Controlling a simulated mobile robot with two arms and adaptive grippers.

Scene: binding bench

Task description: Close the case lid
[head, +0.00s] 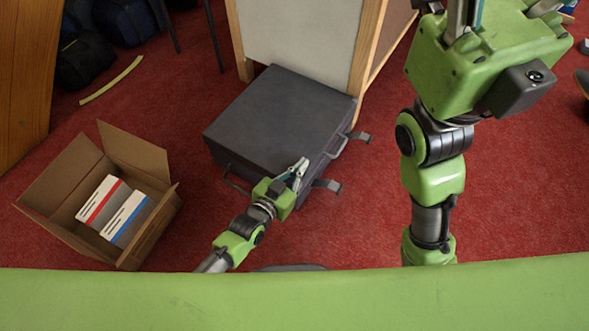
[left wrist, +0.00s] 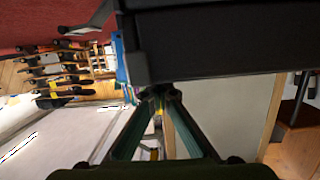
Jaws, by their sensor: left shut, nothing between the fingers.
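The dark grey case (head: 265,120) lies on the red carpet. Its lid (head: 285,100) is down over the body and looks flat; I cannot tell whether a thin gap is left at the seam. The handle (head: 337,147) is on its right side, and two latches (head: 327,185) stick out there, unfastened. My left gripper (head: 300,168) is shut and empty, over the case's near right part. In the left wrist view, the fingertips (left wrist: 161,93) meet just by the case's dark edge (left wrist: 210,45); contact is unclear. My right gripper (head: 468,18) is partly cut off at the top.
An open cardboard box (head: 150,240) with two white packs (head: 103,200) stands on the left. A white panel with a wooden frame (head: 300,40) stands right behind the case. Dark bags (head: 85,60) and a yellow strip (head: 112,80) lie at the back left.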

